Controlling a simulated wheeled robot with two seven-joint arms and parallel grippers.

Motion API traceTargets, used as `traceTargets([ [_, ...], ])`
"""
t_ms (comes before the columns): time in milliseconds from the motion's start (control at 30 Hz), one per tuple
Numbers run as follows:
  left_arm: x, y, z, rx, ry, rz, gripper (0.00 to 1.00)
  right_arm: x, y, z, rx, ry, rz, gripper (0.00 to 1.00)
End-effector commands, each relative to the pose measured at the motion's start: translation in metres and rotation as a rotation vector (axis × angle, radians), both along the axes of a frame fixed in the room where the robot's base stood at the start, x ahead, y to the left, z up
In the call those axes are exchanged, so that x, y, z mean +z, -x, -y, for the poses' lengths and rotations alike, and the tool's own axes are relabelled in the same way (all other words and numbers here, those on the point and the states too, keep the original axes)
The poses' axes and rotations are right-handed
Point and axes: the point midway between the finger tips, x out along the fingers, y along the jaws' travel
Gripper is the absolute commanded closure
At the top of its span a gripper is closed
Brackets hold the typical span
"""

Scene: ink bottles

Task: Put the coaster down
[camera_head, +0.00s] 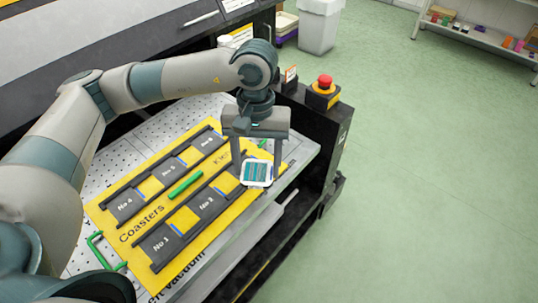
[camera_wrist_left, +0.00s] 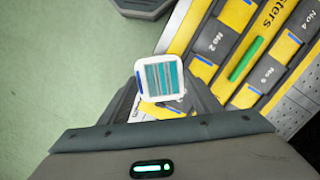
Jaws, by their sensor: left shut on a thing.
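A white coaster (camera_head: 257,173) with a teal striped face is held between the fingers of my left gripper (camera_head: 256,170). In the wrist view the coaster (camera_wrist_left: 160,78) lies between the two dark fingertips (camera_wrist_left: 162,98), with its striped face toward the camera. It is over the right end of the yellow board (camera_head: 143,226) marked "Coasters". The board has two rows of dark numbered slots (camera_head: 209,205). The coaster hides the place beneath it, and I cannot tell whether it touches the board. My right gripper is not in view.
A green bar (camera_head: 185,184) lies between the slot rows. A green handle (camera_head: 96,250) stands at the board's left end. The open green floor (camera_head: 430,180) is clear to the right.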

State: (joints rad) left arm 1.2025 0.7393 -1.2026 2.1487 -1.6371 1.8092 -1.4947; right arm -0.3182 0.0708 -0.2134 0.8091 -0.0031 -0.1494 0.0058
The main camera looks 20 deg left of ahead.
Motion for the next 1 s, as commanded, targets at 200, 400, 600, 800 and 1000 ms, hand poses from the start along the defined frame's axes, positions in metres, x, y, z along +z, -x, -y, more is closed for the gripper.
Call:
traceTargets([
  [200,-0.008,0.011,-0.012,-0.206,0.005,-0.014,0.69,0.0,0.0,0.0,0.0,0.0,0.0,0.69],
  [400,-0.01,0.015,-0.015,-0.28,0.009,-0.02,0.69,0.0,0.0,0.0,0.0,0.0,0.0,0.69],
  [600,-0.01,0.016,-0.016,-0.285,0.009,-0.02,0.69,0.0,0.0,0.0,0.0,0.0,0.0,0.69],
  [800,-0.01,0.015,-0.015,-0.284,0.009,-0.02,0.69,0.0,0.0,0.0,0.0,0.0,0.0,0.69],
  [1000,-0.01,0.015,-0.015,-0.284,0.008,-0.02,0.69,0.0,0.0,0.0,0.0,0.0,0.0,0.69],
])
